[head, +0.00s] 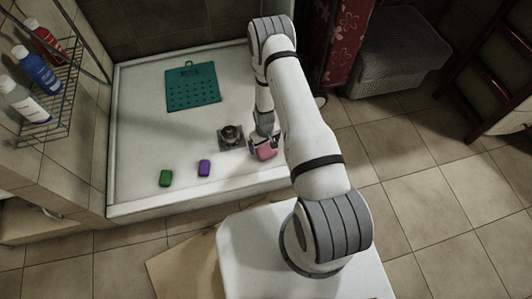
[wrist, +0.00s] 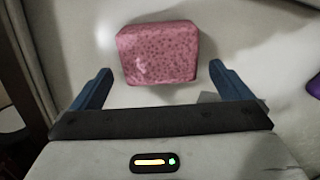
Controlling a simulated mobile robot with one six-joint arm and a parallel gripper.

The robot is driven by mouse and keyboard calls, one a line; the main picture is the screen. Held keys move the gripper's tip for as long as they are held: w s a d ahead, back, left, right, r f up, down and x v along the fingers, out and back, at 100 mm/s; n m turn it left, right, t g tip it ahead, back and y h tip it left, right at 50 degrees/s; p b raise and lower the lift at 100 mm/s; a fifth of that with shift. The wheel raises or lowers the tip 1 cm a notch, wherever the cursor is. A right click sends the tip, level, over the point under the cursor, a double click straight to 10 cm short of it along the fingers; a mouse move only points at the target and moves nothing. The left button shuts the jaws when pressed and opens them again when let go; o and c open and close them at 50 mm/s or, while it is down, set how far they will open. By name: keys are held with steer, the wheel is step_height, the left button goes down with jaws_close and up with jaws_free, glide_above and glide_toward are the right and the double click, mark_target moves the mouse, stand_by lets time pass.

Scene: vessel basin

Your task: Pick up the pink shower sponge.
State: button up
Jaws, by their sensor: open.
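The pink shower sponge (wrist: 158,52) is a block with a speckled surface, lying on the white shower tray floor. In the wrist view it lies just beyond and between the fingertips of my gripper (wrist: 160,80). The fingers are apart, with nothing held between them. In the head view the sponge (head: 266,151) shows at the end of my arm, near the tray's front right, and my gripper (head: 262,143) is right at it. Part of the sponge is hidden there by my arm. I cannot tell whether the fingers touch it.
On the white shower tray (head: 130,120) are a purple block (head: 204,168), a green block (head: 165,178), a drain piece (head: 231,136) and a teal mat (head: 193,86). A wire rack (head: 62,100) with bottles stands left. A grey basket (head: 392,60) stands back right.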

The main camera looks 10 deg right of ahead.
step_height(320, 180, down, 3)
steer(key=shift+r+b, duration=0.1)
steer(key=shift+b, duration=0.2)
steer(key=c, duration=1)
steer(key=shift+r, duration=0.1)
steer(key=shift+c, duration=0.2)
